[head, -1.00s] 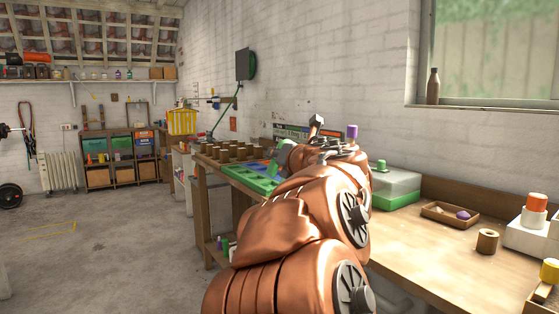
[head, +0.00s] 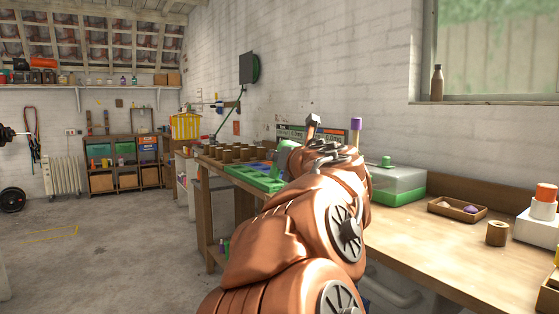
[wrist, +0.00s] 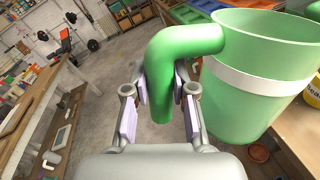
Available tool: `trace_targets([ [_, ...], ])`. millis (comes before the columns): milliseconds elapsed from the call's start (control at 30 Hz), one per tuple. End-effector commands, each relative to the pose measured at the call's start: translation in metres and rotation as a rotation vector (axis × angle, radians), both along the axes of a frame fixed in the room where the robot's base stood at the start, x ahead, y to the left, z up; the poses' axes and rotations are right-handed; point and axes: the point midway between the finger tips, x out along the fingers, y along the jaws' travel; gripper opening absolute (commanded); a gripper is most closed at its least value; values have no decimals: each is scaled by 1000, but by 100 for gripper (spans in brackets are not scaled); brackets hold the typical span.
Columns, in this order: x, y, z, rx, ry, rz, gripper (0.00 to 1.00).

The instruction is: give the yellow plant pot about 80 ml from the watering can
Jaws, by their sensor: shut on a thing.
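The green watering can (wrist: 262,90), with a white band, fills the right of the wrist view. Its thick curved handle (wrist: 185,40) lies between the pads of my gripper (wrist: 160,88), which is shut on it. In the head view a green part of the can (head: 283,155) shows just past my arm; the rest of it and my fingers are mostly hidden. The can's spout and its water are not visible. I cannot pick out the yellow plant pot for certain; a yellow thing with dark lettering (wrist: 312,88) is cut off at the wrist view's right edge.
Several brown pots (head: 232,153) and a green tray (head: 255,178) stand on the bench beyond my arm. A clear-lidded green box (head: 398,184), a wooden tray (head: 457,209) and a brown pot (head: 497,233) stand along the wooden bench. The floor at left is largely clear.

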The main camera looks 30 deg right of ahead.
Motion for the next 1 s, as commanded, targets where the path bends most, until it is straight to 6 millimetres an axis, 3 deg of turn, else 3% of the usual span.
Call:
trace_targets([
  [267,0,0,7,0,-1,1,0],
  [1000,0,0,52,1,-1,1,0],
])
